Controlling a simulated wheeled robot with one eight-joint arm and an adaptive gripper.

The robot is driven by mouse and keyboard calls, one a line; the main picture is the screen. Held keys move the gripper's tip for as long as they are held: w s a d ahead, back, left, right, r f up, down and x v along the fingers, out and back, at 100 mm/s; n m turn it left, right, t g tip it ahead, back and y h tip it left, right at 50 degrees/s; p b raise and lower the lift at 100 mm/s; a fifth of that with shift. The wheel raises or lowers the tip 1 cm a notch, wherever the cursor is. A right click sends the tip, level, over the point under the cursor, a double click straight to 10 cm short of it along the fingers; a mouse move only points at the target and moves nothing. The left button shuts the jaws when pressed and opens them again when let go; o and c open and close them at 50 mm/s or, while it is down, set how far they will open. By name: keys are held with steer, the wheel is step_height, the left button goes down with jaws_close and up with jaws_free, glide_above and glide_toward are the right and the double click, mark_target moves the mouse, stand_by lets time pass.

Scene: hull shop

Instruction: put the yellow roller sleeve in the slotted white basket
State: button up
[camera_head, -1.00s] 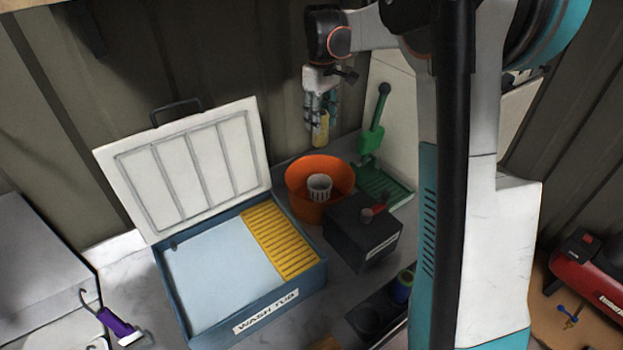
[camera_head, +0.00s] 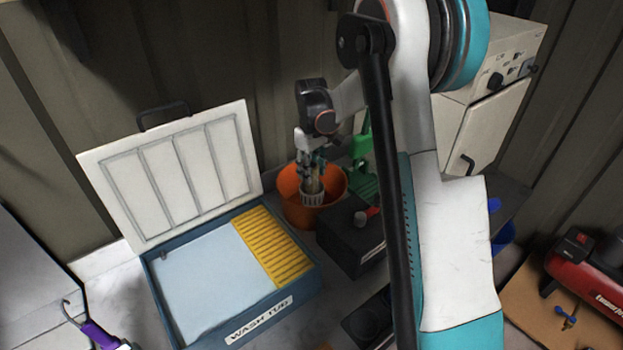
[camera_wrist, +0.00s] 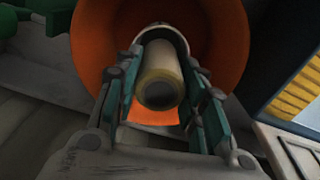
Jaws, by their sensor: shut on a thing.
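The yellow roller sleeve (camera_wrist: 160,62) is between the fingers of my gripper (camera_wrist: 162,100) in the wrist view, its dark hollow end facing the camera. In the head view my gripper (camera_head: 312,180) points down over the slotted white basket (camera_head: 312,199), which sits inside an orange bucket (camera_head: 292,205). The basket's pale rim (camera_wrist: 163,30) shows around the far end of the sleeve in the wrist view. The sleeve's lower end appears to be at or inside the basket mouth; its depth is hidden. My gripper is shut on the sleeve.
A blue wash tub (camera_head: 300,288) with a raised white lid (camera_head: 170,170) and yellow grating (camera_head: 270,245) stands left of the bucket. A dark box (camera_head: 345,235) stands right in front of the bucket. A green stand (camera_head: 362,180) is behind.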

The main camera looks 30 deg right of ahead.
mark_target(312, 189)
steer(key=shift+f, duration=1.7)
steer(key=shift+f+b, duration=0.15)
steer(key=shift+b, duration=0.2)
steer(key=o, duration=1.1)
